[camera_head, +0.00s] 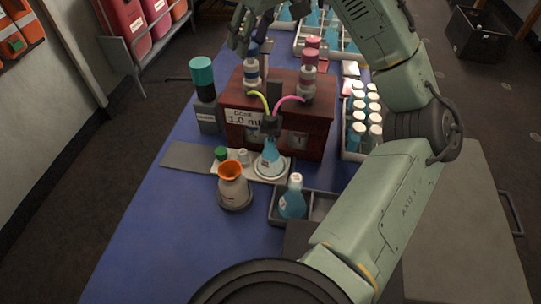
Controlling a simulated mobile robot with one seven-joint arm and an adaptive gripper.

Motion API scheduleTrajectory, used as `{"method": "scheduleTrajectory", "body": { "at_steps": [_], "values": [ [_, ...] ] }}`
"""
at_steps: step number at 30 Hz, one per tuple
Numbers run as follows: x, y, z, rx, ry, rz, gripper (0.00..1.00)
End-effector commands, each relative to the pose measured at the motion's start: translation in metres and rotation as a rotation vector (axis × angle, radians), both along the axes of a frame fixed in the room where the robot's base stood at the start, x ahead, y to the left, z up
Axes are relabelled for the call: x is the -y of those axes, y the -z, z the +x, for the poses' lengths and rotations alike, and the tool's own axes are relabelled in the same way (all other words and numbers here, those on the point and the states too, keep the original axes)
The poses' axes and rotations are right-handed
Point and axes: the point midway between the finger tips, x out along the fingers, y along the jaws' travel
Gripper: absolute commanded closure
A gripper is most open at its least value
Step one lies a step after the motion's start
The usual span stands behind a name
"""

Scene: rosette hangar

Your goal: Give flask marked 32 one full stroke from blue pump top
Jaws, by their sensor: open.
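A dark red dispenser box (315,133) labelled "DOSE 1.0 mL" stands on the blue table. On it are a pump with a blue top (251,49) at left and a pump with a pink top (310,56) at right. Yellow and pink tubes run from them to a dark nozzle. A flask with blue liquid (270,161) stands under the nozzle on a round pale plate (270,177). Another blue flask (292,204) stands in a grey tray (321,208). I cannot read 32 on either. My gripper (244,40) is open and empty, close to the blue top; whether it touches is unclear.
A teal-capped bottle (204,92) stands left of the box, an orange-rimmed jar (233,188) in front. White-capped vials fill a rack (347,146) at right, beside my arm. More racks stand behind. The table's front left (165,230) is clear.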

Motion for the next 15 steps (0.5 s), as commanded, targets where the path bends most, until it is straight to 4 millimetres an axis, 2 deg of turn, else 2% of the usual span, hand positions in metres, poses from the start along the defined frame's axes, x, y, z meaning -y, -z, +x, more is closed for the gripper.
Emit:
{"method": "scheduleTrajectory", "body": {
  "at_steps": [1, 15],
  "values": [
    [0.000, -0.009, 0.000, 0.000, 0.000, 0.001, 0.55],
    [0.000, -0.047, 0.000, 0.000, 0.000, 0.001, 0.55]
  ]
}}
